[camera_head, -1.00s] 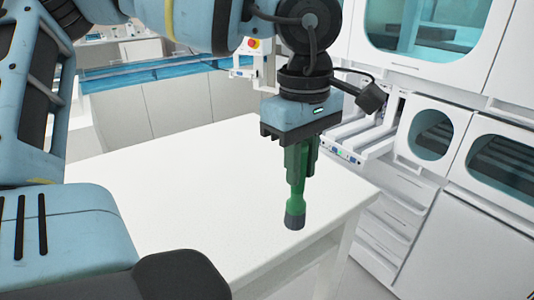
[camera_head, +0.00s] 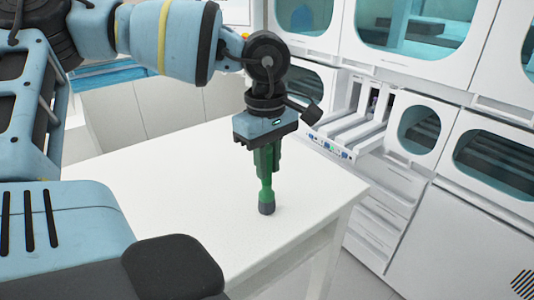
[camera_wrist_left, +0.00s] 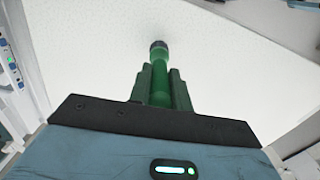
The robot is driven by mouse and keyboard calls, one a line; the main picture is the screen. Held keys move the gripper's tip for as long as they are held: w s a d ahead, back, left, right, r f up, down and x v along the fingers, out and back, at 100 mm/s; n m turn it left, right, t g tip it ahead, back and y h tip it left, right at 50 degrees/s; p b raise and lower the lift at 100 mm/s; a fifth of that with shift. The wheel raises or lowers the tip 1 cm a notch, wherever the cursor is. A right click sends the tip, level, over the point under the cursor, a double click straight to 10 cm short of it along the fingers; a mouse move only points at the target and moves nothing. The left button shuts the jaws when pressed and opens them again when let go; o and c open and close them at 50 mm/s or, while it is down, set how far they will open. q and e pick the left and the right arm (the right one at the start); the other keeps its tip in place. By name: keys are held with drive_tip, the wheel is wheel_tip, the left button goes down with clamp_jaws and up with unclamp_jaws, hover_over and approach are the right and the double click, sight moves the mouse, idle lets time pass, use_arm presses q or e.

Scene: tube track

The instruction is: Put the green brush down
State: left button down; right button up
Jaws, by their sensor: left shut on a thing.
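The green brush (camera_head: 266,190) has a green handle and a dark grey tip. It hangs upright below my left gripper (camera_head: 265,160), which is shut on its upper part. The brush tip is at or just above the white table (camera_head: 190,190), near its right part; I cannot tell whether it touches. In the left wrist view the brush (camera_wrist_left: 160,72) points away from the camera between the fingers of my left gripper (camera_wrist_left: 162,88), with white table surface beyond its tip. The top of the handle is hidden by the gripper. My right gripper is out of view.
A white rack with slots (camera_head: 350,125) stands behind the table to the right. White cabinets with dark windows (camera_head: 419,131) and drawers (camera_head: 380,222) line the right side. The table top around the brush is clear, with its right edge close by.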

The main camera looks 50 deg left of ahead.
use_arm(q)
drive_tip(key=shift+f, duration=0.2)
drive_tip(key=c, duration=1.3)
unclamp_jaws()
drive_tip(key=shift+r, duration=0.1)
drive_tip(key=r, duration=1.2)
drive_tip(key=shift+a+r, duration=0.1)
drive_tip(key=shift+a, duration=0.1)
